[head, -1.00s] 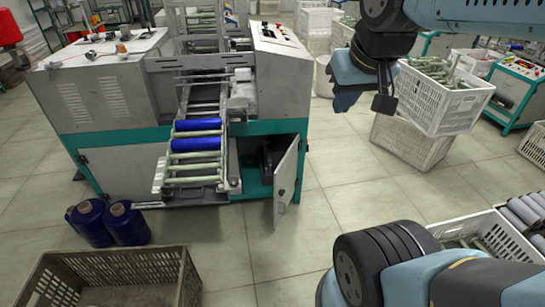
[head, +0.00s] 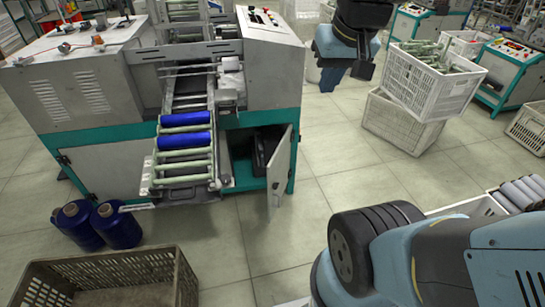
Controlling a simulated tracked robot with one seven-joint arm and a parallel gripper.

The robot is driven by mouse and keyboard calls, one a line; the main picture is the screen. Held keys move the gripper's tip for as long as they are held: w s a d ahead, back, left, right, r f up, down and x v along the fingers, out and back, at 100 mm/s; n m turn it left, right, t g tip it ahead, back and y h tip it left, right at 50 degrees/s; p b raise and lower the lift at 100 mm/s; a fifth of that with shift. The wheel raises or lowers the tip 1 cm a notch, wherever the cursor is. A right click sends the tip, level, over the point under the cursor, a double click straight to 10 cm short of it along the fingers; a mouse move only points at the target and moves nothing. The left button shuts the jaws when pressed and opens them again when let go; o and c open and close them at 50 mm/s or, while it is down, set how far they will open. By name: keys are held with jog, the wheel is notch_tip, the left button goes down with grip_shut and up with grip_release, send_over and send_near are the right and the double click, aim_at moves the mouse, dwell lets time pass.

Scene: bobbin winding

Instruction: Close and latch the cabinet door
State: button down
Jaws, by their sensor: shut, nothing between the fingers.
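The cabinet door (head: 280,172) is a light grey panel low on the right of the winding machine's front. It stands open, swung outward on the side toward the right corner. A small dark latch or handle shows on its face. The cabinet opening (head: 242,150) is dark, with a black object (head: 266,147) inside. My gripper (head: 345,80) hangs above and to the right of the door in the picture, clear of it, and is shut and empty.
The machine's roller chute (head: 183,168) with blue bobbins slopes down left of the opening. Blue thread cones (head: 118,225) and a brown crate (head: 120,280) stand at front left. White crates (head: 405,125) are stacked at right. Open floor (head: 345,165) lies right of the door.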

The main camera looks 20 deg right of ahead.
jog(key=w+d+f+m+g+y, duration=0.25)
jog(key=w+f+m+y, duration=0.2)
jog(key=w+f, duration=0.75)
jog(key=w+d+f+m+g+y, duration=0.25)
jog(key=w+f+m+y, duration=0.2)
jog(key=w+f, duration=0.7)
jog(key=w+d+f+m+t+y, duration=0.2)
jog(key=f+m, duration=0.1)
jog(key=f, duration=0.6)
jog(key=w+d+f+m+t+y, duration=0.1)
jog(key=w+d+f+m+y, duration=0.2)
jog(key=f, duration=0.6)
jog(key=m+t, duration=0.8)
jog(key=m, duration=0.1)
send_near(272, 166)
jog(key=x, duration=0.7)
jog(key=shift+w+d+f, duration=0.15)
jog(key=shift+w+d, duration=0.15)
jog(key=shift+a, duration=0.1)
